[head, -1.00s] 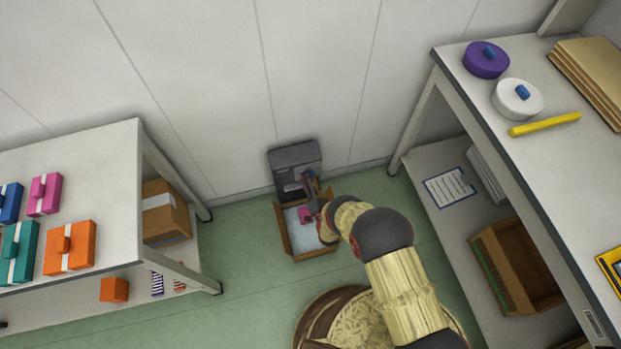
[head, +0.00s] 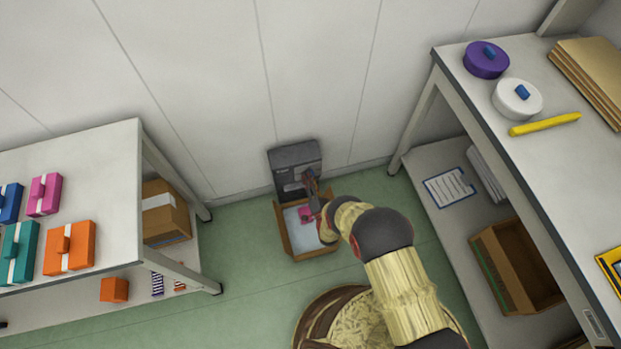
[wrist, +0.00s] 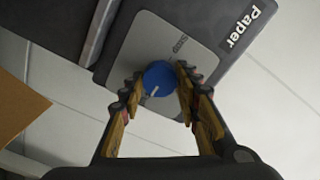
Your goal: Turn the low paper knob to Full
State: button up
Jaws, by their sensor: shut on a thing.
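The paper knob (wrist: 160,77) is a round blue knob with a white pointer line. It sits on a light grey plate (wrist: 150,45) with a small label that looks like "Stop", beside the word "Paper" on a dark panel. The pointer line points to the lower left in the wrist view. My gripper (wrist: 158,84) is shut on the knob, one finger on each side of it. In the head view the dark grey unit (head: 290,156) stands low against the wall, with my gripper (head: 311,182) at its front. The knob is hidden there by my gripper.
An open cardboard box (head: 288,238) with a pink item (head: 305,214) is on the floor below the unit. A left table (head: 100,165) holds colored boxes. A right bench (head: 540,170) has lidded jars on top and a shelf below. Green floor lies between them.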

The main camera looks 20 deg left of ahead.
jog(key=o, duration=1.2)
jog(key=shift+c, duration=0.2)
jog(key=shift+s+d, duration=0.1)
jog(key=v, duration=1.1)
jog(key=shift+s, duration=0.4)
jog(key=shift+d+f, duration=0.1)
jog(key=shift+d, duration=0.05)
